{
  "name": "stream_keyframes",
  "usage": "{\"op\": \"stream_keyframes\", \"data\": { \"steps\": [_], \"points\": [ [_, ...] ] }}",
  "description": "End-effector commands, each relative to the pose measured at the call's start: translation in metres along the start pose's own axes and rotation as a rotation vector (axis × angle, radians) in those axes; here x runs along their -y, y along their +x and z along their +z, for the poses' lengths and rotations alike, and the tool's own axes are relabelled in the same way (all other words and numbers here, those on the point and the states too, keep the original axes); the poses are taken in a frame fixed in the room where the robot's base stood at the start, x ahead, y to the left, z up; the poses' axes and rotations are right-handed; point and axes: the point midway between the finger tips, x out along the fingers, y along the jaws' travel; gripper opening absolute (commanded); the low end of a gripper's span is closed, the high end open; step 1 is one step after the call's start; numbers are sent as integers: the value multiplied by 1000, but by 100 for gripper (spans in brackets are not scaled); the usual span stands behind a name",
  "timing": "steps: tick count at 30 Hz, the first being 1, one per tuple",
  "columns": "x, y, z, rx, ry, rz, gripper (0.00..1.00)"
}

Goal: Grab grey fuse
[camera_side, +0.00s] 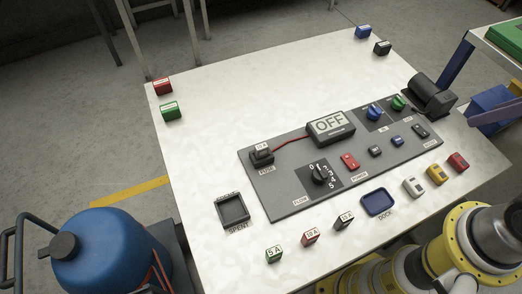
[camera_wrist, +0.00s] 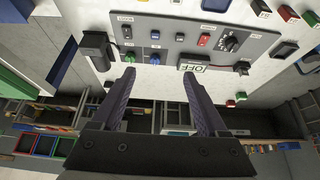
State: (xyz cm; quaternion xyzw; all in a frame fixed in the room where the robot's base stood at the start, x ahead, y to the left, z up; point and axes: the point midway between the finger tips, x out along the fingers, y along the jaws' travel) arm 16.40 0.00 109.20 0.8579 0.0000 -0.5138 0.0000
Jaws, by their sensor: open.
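Several small labelled blocks like fuses show in the side view. One dark grey block (camera_side: 343,219) stands at the front edge, right of a red 10 A block (camera_side: 310,236) and a green 5 A block (camera_side: 274,255). Another dark grey block (camera_side: 382,48) stands at the far right corner beside a blue one (camera_side: 362,32). A dark block (camera_side: 262,153) sits at the panel's FUSE label. I cannot tell which one is meant. My gripper (camera_wrist: 159,74) is open and empty in the wrist view, with the panel beyond it.
The grey panel (camera_side: 290,193) carries an OFF display (camera_side: 330,127), a flow knob (camera_side: 320,174) and switches. A SPENT tray (camera_side: 234,223) and blue dock (camera_side: 378,204) lie near the front. Red and green blocks (camera_side: 165,98) stand far left. White table (camera_side: 230,85) is clear behind the panel.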

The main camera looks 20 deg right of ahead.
Motion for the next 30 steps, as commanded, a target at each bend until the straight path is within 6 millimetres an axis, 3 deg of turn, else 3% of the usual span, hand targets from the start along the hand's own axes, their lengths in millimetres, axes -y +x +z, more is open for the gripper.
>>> {"op": "stream_keyframes", "data": {
  "steps": [12,16,25,28,30],
  "points": [
    [0,0,0,0,0,0,76],
    [0,0,0,0,0,0,57],
    [0,0,0,0,-11,0,57],
    [0,0,3,14,-66,-1,57],
    [0,-10,-6,0,-137,0,57]
  ]
}}
